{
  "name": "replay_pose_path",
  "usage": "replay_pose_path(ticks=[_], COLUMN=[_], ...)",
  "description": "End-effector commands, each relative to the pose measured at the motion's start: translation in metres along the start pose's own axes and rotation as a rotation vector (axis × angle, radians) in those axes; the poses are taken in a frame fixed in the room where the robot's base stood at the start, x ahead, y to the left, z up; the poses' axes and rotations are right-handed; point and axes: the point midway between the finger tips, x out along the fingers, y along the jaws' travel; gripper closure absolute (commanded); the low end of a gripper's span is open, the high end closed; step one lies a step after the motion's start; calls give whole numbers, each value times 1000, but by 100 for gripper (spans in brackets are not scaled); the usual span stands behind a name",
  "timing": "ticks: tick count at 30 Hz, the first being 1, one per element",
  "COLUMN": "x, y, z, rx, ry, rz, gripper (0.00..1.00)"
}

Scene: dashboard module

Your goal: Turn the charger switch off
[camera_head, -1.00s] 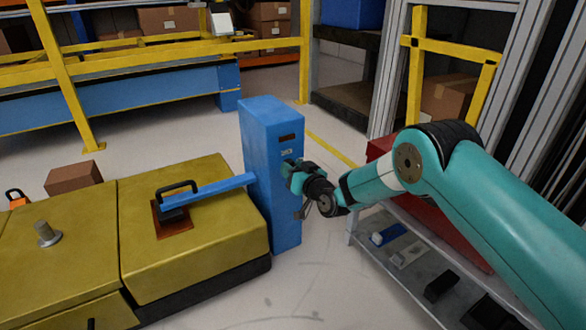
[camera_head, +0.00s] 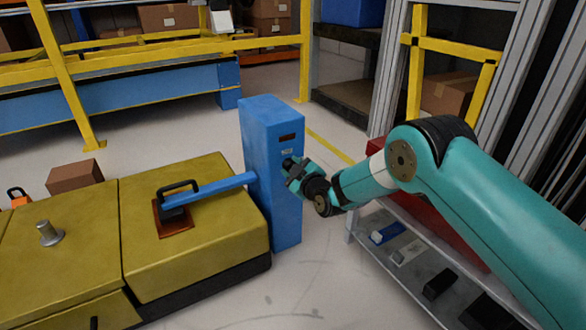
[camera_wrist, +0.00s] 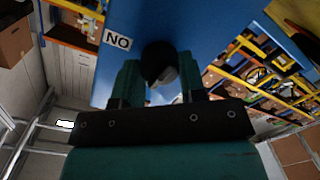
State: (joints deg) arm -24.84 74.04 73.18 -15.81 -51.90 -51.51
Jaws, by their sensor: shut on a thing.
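The charger is a tall blue box (camera_head: 262,150) standing on the floor, with a blue arm (camera_head: 210,188) reaching left to the yellow vehicle. My gripper (camera_head: 290,165) is at the box's right-hand face, below the small dark display. In the wrist view, my gripper (camera_wrist: 158,82) has its two teal fingers around a round black switch knob (camera_wrist: 156,62) with a grey part under it. It is shut on this knob. A white label reading "NO" (camera_wrist: 117,40) is on the blue face beside the knob. The lower part of the switch is hidden by the fingers.
The yellow vehicle (camera_head: 60,225) stands at the left, with a black handle on top. A shelf (camera_head: 400,270) with small items and a red box (camera_head: 440,220) is close under my arm at the right. Yellow rails stand behind. The floor in front of the charger is clear.

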Motion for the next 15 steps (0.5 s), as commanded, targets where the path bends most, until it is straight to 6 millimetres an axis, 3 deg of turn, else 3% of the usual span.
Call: replay_pose_path(ticks=[15], x=[-1], y=[-2], z=[1], rx=[-133], ry=[-9], rz=[4], gripper=[86])
